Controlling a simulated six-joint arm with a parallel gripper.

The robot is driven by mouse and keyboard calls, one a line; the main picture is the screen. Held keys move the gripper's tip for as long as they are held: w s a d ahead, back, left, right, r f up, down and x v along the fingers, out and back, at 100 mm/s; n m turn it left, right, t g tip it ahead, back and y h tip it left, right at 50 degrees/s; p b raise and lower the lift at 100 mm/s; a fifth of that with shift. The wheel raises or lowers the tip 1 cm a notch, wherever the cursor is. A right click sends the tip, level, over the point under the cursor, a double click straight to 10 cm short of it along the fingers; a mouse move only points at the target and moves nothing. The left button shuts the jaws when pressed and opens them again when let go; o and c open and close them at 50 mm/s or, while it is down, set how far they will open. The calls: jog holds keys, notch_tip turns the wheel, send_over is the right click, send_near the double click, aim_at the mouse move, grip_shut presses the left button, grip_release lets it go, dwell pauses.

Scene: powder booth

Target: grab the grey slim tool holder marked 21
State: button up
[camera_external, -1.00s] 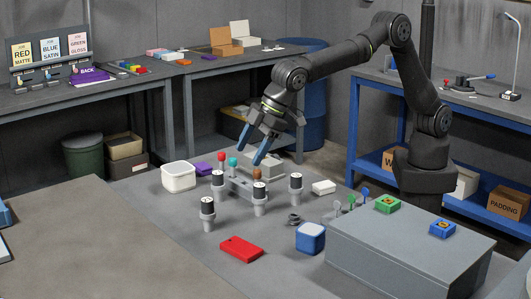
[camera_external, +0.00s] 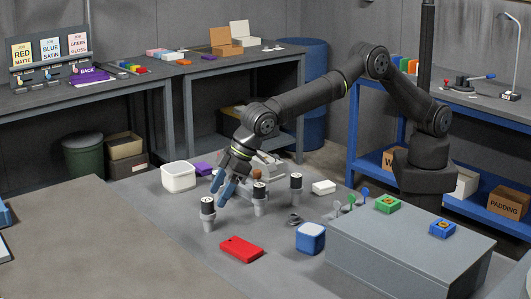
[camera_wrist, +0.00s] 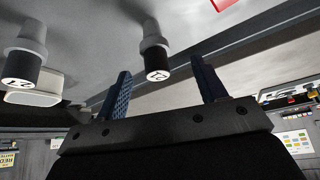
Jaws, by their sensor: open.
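In the wrist view a slim grey holder with a black top and white end disc (camera_wrist: 155,50) appears inverted between my fingers, a little beyond them; its disc seems to read 21. My gripper (camera_wrist: 161,70) has two blue fingers spread apart with nothing held. In the external view my gripper (camera_external: 221,188) is low over the table, near the front-left holder (camera_external: 208,214). Other holders (camera_external: 259,197) (camera_external: 296,188) stand upright to the right; their numbers are too small to read there.
A white tub (camera_external: 178,177) stands behind left, and a red box (camera_external: 241,249) lies in front. A blue-and-white container (camera_external: 310,238) and a large grey box (camera_external: 410,248) stand to the right. The grey rack is partly hidden by my gripper.

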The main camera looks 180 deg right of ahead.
aim_at(210, 206)
jog(key=shift+s+x, duration=0.15)
jog(key=shift+x, duration=1.25)
jog(key=shift+s+x, duration=0.15)
jog(key=shift+x, duration=1.3)
jog(key=shift+d, duration=0.1)
jog(key=shift+c, duration=0.3)
jog(key=c, duration=1.1)
jog(key=shift+r, duration=0.1)
jog(key=shift+c, duration=1)
